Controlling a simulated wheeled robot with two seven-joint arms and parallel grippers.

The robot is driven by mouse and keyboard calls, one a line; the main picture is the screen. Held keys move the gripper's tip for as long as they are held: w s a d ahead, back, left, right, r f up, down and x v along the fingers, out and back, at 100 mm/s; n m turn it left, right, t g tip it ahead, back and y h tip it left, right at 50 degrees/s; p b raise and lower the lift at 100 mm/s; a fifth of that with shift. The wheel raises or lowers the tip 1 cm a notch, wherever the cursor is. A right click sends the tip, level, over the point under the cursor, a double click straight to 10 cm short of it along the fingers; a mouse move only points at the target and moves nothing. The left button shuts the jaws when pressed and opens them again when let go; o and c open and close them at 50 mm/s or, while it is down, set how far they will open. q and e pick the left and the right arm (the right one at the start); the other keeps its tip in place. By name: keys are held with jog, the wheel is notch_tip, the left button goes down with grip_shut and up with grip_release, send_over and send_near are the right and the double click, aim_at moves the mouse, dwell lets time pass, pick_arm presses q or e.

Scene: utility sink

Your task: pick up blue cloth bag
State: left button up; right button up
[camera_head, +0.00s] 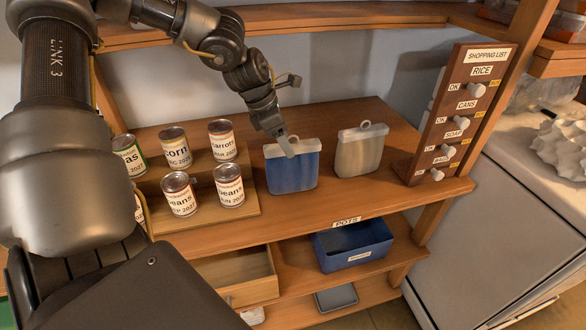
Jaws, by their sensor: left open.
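The blue cloth bag (291,174) stands upright on the wooden shelf top, with a pale top band. My left gripper (288,151) reaches down from the upper left to the bag's top edge. Its fingertips overlap the pale band and the spot where a handle ring would show. The gripper is open; whether it touches the bag I cannot tell. A grey-beige bag (359,153) with a ring handle stands just to the right of the blue one. My right gripper is not in view.
Several labelled cans (175,147) stand on a stepped wooden rack to the left. A shopping list board (462,110) stands at the right. A blue bin (352,247) and an open wooden drawer (239,272) are below. Shelf top in front of the bags is clear.

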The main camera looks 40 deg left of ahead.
aim_at(292, 162)
pick_arm(q)
jog(key=shift+d+f+p, duration=0.1)
jog(key=shift+f+p, duration=0.25)
jog(key=shift+p, duration=0.05)
jog(key=p+x, duration=0.1)
jog(key=x, duration=0.3)
jog(key=shift+f+p, duration=0.25)
jog(key=shift+p, duration=0.1)
grip_shut()
jog(key=shift+w, duration=0.1)
